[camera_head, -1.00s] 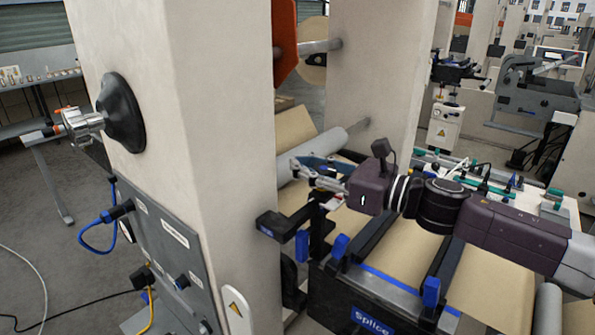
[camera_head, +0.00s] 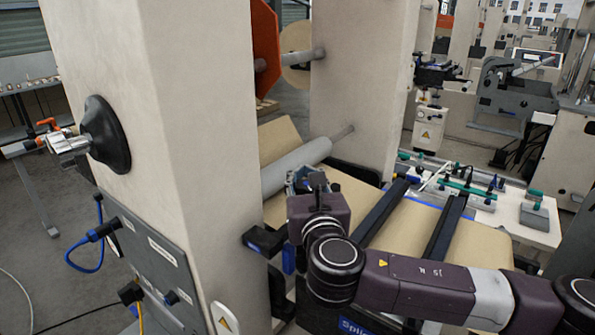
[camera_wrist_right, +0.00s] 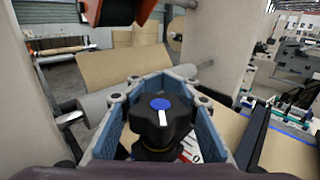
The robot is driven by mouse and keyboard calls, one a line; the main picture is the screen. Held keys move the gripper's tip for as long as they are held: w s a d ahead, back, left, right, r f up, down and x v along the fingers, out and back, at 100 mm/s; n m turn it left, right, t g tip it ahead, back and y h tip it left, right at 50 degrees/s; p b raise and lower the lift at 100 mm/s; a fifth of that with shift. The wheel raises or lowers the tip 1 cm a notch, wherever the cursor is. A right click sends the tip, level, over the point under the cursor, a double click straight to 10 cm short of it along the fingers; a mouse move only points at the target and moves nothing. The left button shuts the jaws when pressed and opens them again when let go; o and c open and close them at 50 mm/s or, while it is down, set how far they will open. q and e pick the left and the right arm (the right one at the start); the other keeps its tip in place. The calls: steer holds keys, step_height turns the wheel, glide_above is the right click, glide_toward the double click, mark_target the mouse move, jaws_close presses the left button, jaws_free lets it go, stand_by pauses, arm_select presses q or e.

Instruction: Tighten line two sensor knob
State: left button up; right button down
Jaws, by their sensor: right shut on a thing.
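The sensor knob (camera_wrist_right: 172,133) is a black lobed knob with a blue cap and a white pointer mark. In the right wrist view it sits between the blue-padded fingers of my right gripper (camera_wrist_right: 160,88), which is shut on it. The white mark points towards the bottom of the picture. In the head view my right gripper (camera_head: 304,182) is small, near the grey roller and just right of the pale column; my own wrist partly hides it, and the knob cannot be made out there. My left gripper is not in view.
The pale machine column (camera_head: 205,150) stands close on the left, with a control panel (camera_head: 155,258) and cables. A grey roller (camera_head: 296,167) and brown paper web (camera_head: 345,195) lie around the gripper. Black splice bars (camera_head: 443,232) stand to its right.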

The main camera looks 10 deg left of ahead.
steer(key=shift+w+d+r+m+t+h, duration=0.15)
steer(key=shift+d+m+h, duration=0.25)
steer(key=shift+m+h, duration=0.9)
steer(key=shift+d+r+m+t+h, duration=0.1)
steer(key=shift+d+m+t+h, duration=0.45)
steer(key=shift+h, duration=1.35)
steer(key=shift+w+d+r+m+g+h, duration=0.1)
steer(key=shift+d+m+h, duration=0.15)
steer(key=shift+m+h, duration=1.15)
steer(key=shift+s+d+h, duration=0.1)
steer(key=shift+d+h, duration=0.1)
steer(key=shift+h, duration=0.5)
steer(key=c, duration=2)
jaws_free()
steer(key=o, duration=0.5)
steer(key=shift+s, duration=0.2)
steer(key=shift+c, duration=0.2)
steer(key=shift+f, duration=0.1)
steer(key=shift+w, duration=0.1)
steer(key=shift+f, duration=0.1)
